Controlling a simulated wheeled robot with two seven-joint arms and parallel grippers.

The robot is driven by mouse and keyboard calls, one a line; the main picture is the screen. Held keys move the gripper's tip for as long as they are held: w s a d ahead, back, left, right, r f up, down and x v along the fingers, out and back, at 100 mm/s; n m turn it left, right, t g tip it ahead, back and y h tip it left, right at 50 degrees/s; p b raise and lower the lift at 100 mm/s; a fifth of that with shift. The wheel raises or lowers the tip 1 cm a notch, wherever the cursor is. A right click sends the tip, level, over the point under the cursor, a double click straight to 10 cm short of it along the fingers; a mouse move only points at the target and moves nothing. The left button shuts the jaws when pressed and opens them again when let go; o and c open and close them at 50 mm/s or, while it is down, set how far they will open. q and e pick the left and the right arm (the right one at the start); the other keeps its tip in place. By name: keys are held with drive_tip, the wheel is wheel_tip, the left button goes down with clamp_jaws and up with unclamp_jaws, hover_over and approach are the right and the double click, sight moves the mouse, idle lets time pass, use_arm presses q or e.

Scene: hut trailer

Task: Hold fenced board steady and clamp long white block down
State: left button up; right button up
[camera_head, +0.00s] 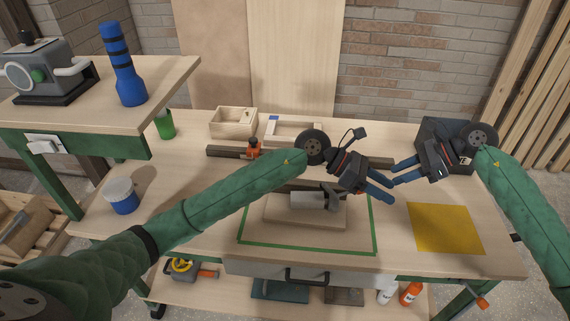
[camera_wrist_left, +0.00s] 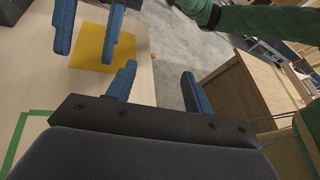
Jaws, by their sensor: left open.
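The fenced board (camera_head: 285,217) lies flat inside a green-outlined rectangle on the bench. The long white block (camera_head: 306,199) lies on it. A dark clamp (camera_head: 331,196) is at the block's right end; my left gripper partly hides this area, and I cannot tell whether the clamp presses on the block. My left gripper (camera_head: 391,191) is open and empty, above and right of the board, pointing right; its spread fingers show in the left wrist view (camera_wrist_left: 159,70). My right gripper (camera_head: 396,175) is close by, fingers apart and empty, pointing left; its fingers also show in the left wrist view (camera_wrist_left: 82,58).
A yellow sheet (camera_head: 446,229) lies right of the board. A dark box (camera_head: 432,131) stands behind my right gripper. Wooden trays (camera_head: 233,122) and an orange clamp (camera_head: 253,147) on a dark rail are at the back. A blue-and-white jar (camera_head: 121,196) stands left.

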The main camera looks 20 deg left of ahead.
use_arm(q)
drive_tip(key=w+a+f+y, duration=0.1)
drive_tip(key=w+a+y, duration=0.1)
drive_tip(key=a, duration=0.2)
drive_tip(key=w+a+f+m+t+y, duration=0.1)
drive_tip(key=w+a+y, duration=0.1)
drive_tip(key=a, duration=0.3)
drive_tip(key=w+a+f+y, duration=0.1)
drive_tip(key=w+a+y, duration=0.1)
drive_tip(key=a+y, duration=0.1)
drive_tip(key=shift+w+a+f+y, duration=0.1)
drive_tip(key=shift+w+a+y, duration=0.1)
drive_tip(key=shift+a, duration=0.2)
drive_tip(key=shift+w+a+f+y, duration=0.1)
drive_tip(key=shift+w+a+y, duration=0.1)
drive_tip(key=shift+a, duration=0.15)
drive_tip(key=a+f+y, duration=0.1)
drive_tip(key=a+y, duration=0.1)
drive_tip(key=a, duration=0.2)
drive_tip(key=w+a+f+y, duration=0.1)
drive_tip(key=a+y, duration=0.1)
drive_tip(key=a, duration=0.3)
drive_tip(key=a+f+n+y, duration=0.1)
drive_tip(key=a+f+y, duration=0.1)
drive_tip(key=a, duration=0.2)
drive_tip(key=shift+w+a, duration=0.15)
drive_tip(key=shift+w, duration=0.15)
drive_tip(key=shift+a+f, duration=0.1)
drive_tip(key=shift+f, duration=3.7)
drive_tip(key=shift+c, duration=0.4)
